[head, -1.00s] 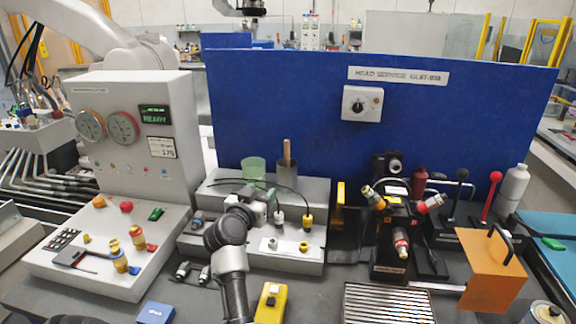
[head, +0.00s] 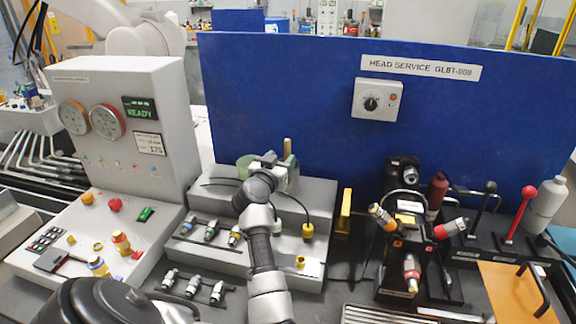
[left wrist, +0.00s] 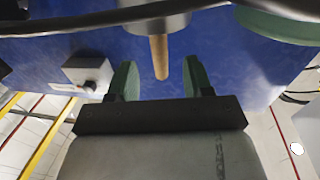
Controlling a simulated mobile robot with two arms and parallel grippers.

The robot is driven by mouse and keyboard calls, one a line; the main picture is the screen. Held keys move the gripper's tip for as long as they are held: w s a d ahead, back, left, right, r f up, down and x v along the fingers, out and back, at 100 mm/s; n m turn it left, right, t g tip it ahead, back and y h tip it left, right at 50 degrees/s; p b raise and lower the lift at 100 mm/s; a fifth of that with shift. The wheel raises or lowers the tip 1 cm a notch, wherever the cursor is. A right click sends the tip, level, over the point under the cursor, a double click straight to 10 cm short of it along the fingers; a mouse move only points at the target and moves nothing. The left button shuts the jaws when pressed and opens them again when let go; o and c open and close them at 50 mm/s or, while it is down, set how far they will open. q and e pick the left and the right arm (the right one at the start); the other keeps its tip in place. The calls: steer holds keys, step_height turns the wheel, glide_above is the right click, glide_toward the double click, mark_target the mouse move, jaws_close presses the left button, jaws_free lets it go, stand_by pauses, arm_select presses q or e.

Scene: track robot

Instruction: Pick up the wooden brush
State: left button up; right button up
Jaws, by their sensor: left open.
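The wooden brush (head: 287,148) shows as a light wooden handle standing up from a grey cup; its lower part is hidden. My left gripper (head: 279,167) is at the cup and hides much of it in the head view. In the left wrist view, the brush handle (left wrist: 160,57) comes out of the grey cup (left wrist: 158,24) and points toward the gap between the two green fingertips. My left gripper (left wrist: 158,77) is open, with a finger to each side of the handle's end and space on both sides. I cannot see my right gripper.
A green container (head: 246,166) stands beside the cup on the grey stepped block (head: 318,205). A black cable loops across that block. The blue panel (head: 300,100) rises behind. A yellow upright piece (head: 345,210) and a black fixture (head: 408,235) stand to the right.

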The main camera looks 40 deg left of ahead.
mark_target(286, 155)
arm_select(q)
steer(key=shift+w+a, duration=0.15)
steer(key=shift+w, duration=0.3)
steer(key=shift+w+a, duration=0.1)
steer(key=shift+w, duration=0.2)
steer(key=shift+w+a+f, duration=0.1)
steer(key=shift+w, duration=0.2)
steer(key=p+x, duration=0.2)
steer(key=x, duration=0.1)
steer(key=shift+w+a, duration=0.15)
steer(key=shift+w, duration=0.15)
steer(key=shift+w+a+f, duration=0.1)
steer(key=shift+w+a, duration=0.1)
steer(key=shift+w, duration=0.25)
arm_select(e)
steer(key=shift+w+r, duration=0.25)
steer(key=shift+r, duration=0.35)
steer(key=shift+w+r, duration=0.2)
steer(key=shift+r, duration=0.4)
arm_select(q)
steer(key=shift+c, duration=0.5)
arm_select(e)
steer(key=shift+a, duration=0.1)
arm_select(q)
jaws_close()
arm_select(e)
steer(key=shift+s, duration=0.15)
